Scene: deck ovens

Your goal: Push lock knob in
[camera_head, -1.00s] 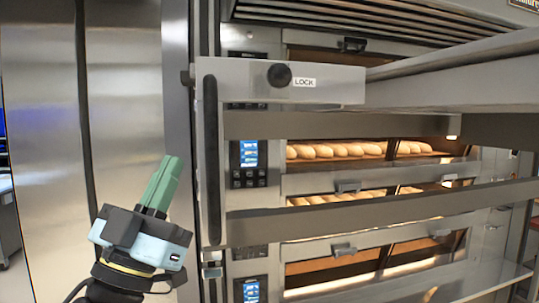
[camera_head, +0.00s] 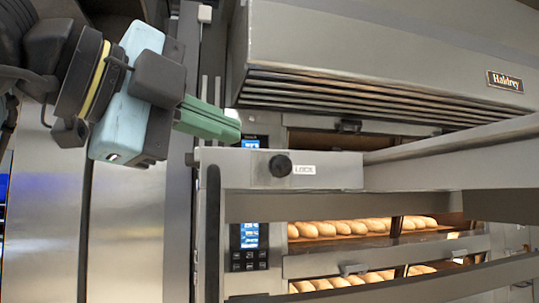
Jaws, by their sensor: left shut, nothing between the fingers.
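The lock knob (camera_head: 280,165) is a round black knob on the grey metal front plate of the loader frame (camera_head: 230,170), just left of the white LOCK label (camera_head: 304,170). Whether it stands out or sits in is hard to tell from this angle. My left gripper (camera_head: 238,128) comes in from the upper left with its green fingers shut and empty. In the picture its fingertips lie above and left of the knob, near the plate's top edge, apart from the knob. My right gripper is out of view.
A black vertical handle (camera_head: 213,235) runs down the frame's left side. Behind are oven decks with bread loaves (camera_head: 360,227) and blue control displays (camera_head: 249,236). A slatted hood (camera_head: 380,60) hangs above. Long metal rails (camera_head: 460,145) extend to the right.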

